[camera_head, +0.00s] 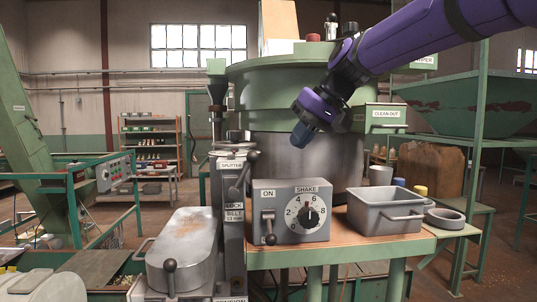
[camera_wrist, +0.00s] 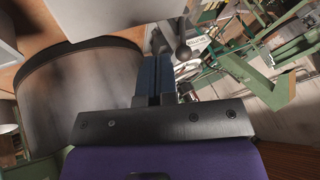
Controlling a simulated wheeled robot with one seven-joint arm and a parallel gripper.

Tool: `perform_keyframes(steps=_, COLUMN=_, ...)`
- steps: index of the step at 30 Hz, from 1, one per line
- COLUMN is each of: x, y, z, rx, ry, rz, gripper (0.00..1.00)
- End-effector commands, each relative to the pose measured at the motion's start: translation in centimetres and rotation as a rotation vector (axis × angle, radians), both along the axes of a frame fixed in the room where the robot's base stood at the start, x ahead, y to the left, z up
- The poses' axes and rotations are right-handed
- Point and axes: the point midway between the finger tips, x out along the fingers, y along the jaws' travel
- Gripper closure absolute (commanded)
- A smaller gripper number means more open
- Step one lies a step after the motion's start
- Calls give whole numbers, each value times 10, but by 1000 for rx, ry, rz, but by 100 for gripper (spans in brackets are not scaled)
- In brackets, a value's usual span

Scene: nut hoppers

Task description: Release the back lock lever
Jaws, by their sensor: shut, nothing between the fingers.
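Another dark-knobbed lever (camera_head: 169,266) stands at the front of the grey metal cover. No label marks which is the back lock lever. My gripper (camera_head: 302,136) is shut and empty, pointing down in front of the round drum, to the right of the splitter lever and above the shake box. In the wrist view the shut blue fingers (camera_wrist: 155,75) are apart from a dark ball knob (camera_wrist: 183,52) on a grey stem, to their upper right.
The shake box (camera_head: 290,211) has a dial and an ON lever. A grey bin (camera_head: 386,210) stands right of it on the bench. The green-rimmed drum (camera_head: 300,165) is close behind my gripper. A green hopper (camera_head: 456,105) is at right. Air above the shake box is clear.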

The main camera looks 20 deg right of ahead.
Motion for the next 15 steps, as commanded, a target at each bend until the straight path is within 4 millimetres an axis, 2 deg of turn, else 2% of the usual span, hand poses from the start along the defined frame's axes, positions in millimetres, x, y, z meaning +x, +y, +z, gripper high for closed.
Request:
perform_keyframes(steps=1, x=14, y=-5, z=7, rx=18, ry=-8, rz=3, gripper=100)
perform_keyframes(steps=6, x=42, y=-14, z=24, rx=63, ry=-34, rz=19, gripper=100)
perform_keyframes(steps=10, x=52, y=-17, z=29, rx=78, ry=-45, rz=26, gripper=100)
perform_keyframes(steps=15, x=54, y=-17, z=31, rx=82, ry=-48, rz=28, gripper=100)
